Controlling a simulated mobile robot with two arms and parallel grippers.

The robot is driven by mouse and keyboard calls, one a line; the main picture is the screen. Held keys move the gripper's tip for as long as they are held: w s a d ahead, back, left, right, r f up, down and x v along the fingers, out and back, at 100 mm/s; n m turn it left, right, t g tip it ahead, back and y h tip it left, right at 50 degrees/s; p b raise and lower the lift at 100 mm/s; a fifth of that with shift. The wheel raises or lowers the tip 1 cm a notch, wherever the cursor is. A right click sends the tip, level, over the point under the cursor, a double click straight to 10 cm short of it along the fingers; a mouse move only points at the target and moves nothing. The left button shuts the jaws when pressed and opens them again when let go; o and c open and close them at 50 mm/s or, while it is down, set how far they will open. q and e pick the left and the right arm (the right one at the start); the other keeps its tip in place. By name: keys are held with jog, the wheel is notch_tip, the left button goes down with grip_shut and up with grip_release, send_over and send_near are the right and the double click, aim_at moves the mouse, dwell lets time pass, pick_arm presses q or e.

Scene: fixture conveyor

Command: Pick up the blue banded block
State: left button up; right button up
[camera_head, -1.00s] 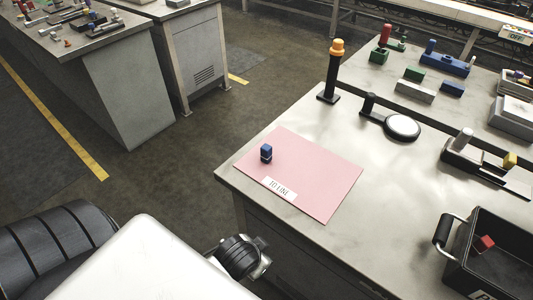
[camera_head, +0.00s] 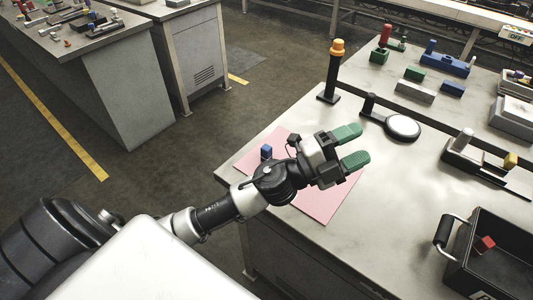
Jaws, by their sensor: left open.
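The blue banded block (camera_head: 266,152) stands upright on the pink mat (camera_head: 321,209) near the table's left edge. A dark band shows around it, and the arm hides part of its lower side. My left gripper (camera_head: 355,146) is open and empty, with green fingertips pointing right. It is over the mat's right side, to the right of the block and apart from it. The arm crosses the mat and hides the mat's middle and its white label. My right gripper is not in view.
A black post with an orange top (camera_head: 334,71) and a round white disc on a black stand (camera_head: 402,127) are behind the gripper. A black bin (camera_head: 455,263) with a red block (camera_head: 484,243) is at the lower right. Table surface between bin and mat is clear.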

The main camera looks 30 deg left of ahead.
pick_arm(q)
jog(key=d+f+m+g+h, duration=0.2)
jog(key=d+m+g+h, duration=0.1)
jog(key=m+g, duration=0.75)
jog(key=m+g+y, duration=0.4)
jog(key=g+y, duration=0.2)
jog(key=y, duration=1.1)
send_over(267, 147)
jog(key=shift+n, duration=0.25)
jog(key=f, duration=0.6)
jog(key=shift+s+d+f, duration=0.1)
jog(key=shift+d+f, duration=0.1)
jog(key=shift+d, duration=0.15)
jog(key=shift+a+f+g+y, duration=0.25)
jog(key=shift+a+y, duration=0.05)
notch_tip(267, 147, down, 5)
jog(key=shift+r+p, duration=0.2)
jog(key=shift+p, duration=0.2)
jog(key=shift+f+p, duration=0.3)
jog(key=shift+f, duration=0.3)
notch_tip(267, 147, down, 4)
jog(key=shift+a+f+p, duration=0.15)
jog(key=shift+p, duration=0.3)
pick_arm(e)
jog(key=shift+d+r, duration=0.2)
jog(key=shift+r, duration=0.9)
